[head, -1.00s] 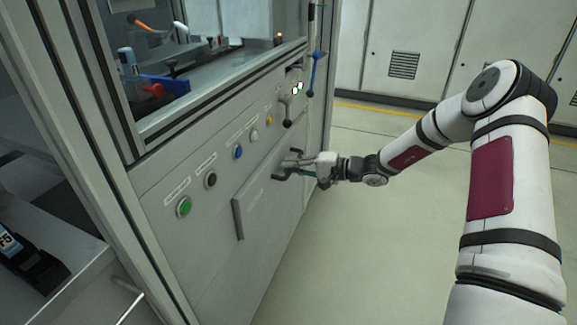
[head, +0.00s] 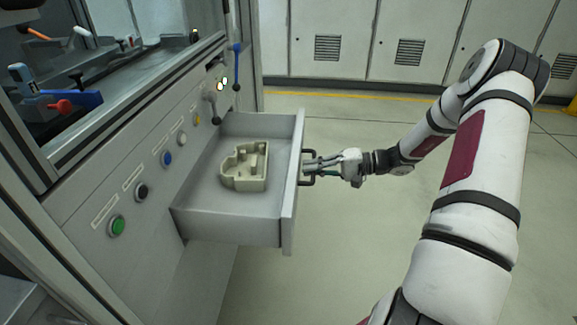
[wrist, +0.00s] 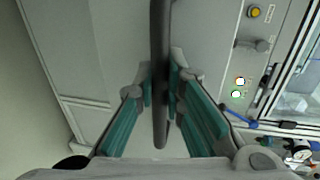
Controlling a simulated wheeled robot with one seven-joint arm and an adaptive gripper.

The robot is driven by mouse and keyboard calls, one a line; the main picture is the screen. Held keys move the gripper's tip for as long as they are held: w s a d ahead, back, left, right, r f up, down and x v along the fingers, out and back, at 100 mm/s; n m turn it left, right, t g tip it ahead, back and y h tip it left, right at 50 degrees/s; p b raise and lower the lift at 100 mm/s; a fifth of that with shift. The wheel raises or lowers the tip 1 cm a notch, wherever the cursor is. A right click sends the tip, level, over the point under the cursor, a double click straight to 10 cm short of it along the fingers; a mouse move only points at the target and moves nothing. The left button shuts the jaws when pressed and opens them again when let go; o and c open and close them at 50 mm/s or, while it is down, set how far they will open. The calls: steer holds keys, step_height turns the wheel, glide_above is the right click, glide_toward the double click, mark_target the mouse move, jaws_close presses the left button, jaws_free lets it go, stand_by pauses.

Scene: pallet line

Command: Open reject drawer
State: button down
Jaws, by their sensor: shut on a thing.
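The reject drawer (head: 245,225) stands pulled well out of the grey machine front in the head view. A beige moulded part (head: 246,167) lies inside it on the drawer floor. My gripper (head: 310,168) is at the drawer's front panel and is shut on the dark bar handle (head: 306,181). In the wrist view the handle (wrist: 159,60) runs upright between the teal-sided fingers of my gripper (wrist: 160,88), one finger on each side.
A row of buttons, with a green one (head: 117,226) nearest, sits on the panel left of the drawer. A grey lever (head: 211,104) and a blue handle (head: 237,65) are above and behind it. The floor (head: 350,260) right of the drawer is clear.

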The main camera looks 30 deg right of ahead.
steer(key=shift+f+v, duration=0.25)
steer(key=shift+v, duration=0.85)
steer(key=shift+f+v, duration=0.2)
steer(key=shift+v, duration=0.9)
steer(key=shift+s, duration=0.1)
steer(key=c, duration=1.7)
jaws_free()
steer(key=shift+o, duration=0.2)
steer(key=shift+d, duration=0.15)
steer(key=v, duration=1.1)
steer(key=shift+s+d, duration=0.25)
steer(key=shift+d, duration=0.05)
